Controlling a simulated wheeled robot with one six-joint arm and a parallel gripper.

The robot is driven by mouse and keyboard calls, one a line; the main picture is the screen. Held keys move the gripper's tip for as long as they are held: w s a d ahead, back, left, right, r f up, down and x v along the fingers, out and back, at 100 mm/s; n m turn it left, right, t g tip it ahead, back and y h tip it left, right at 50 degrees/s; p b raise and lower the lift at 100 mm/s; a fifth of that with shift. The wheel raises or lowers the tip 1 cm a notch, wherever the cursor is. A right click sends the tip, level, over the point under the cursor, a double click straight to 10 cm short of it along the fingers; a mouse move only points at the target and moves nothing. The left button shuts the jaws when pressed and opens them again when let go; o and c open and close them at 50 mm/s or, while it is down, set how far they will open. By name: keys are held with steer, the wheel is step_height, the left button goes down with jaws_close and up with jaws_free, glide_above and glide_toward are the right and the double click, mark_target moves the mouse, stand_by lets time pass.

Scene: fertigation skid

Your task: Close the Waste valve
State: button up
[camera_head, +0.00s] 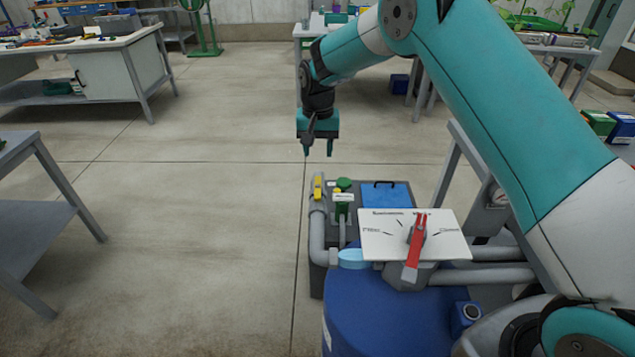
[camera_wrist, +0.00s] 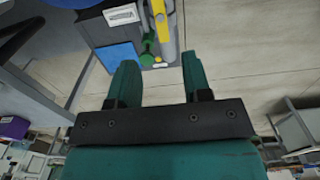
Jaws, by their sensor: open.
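A yellow valve lever (camera_head: 318,188) lies along a grey pipe at the left of the skid; it also shows in the wrist view (camera_wrist: 169,43), lined up with its pipe. Beside it is a green valve handle (camera_head: 344,184), also in the wrist view (camera_wrist: 148,58), with a small white tag (camera_head: 343,197) too small to read. A red lever (camera_head: 415,240) stands on a white dial plate (camera_head: 385,235) with blurred lettering. I cannot tell which is labelled Waste. My gripper (camera_head: 318,150) is open and empty, pointing down, above and beyond the valves; its fingers also show in the wrist view (camera_wrist: 159,68).
A blue drum (camera_head: 375,310) stands in front of the skid, and a blue lidded box (camera_head: 387,195) lies right of the green handle. Grey pipes (camera_head: 485,275) run to the right. A metal table (camera_head: 45,215) stands at the left. Floor left of the skid is clear.

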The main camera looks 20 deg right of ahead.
mark_target(318, 186)
step_height(318, 186, down, 11)
steer(key=shift+f+p, duration=0.2)
steer(key=shift+p, duration=0.5)
jaws_close()
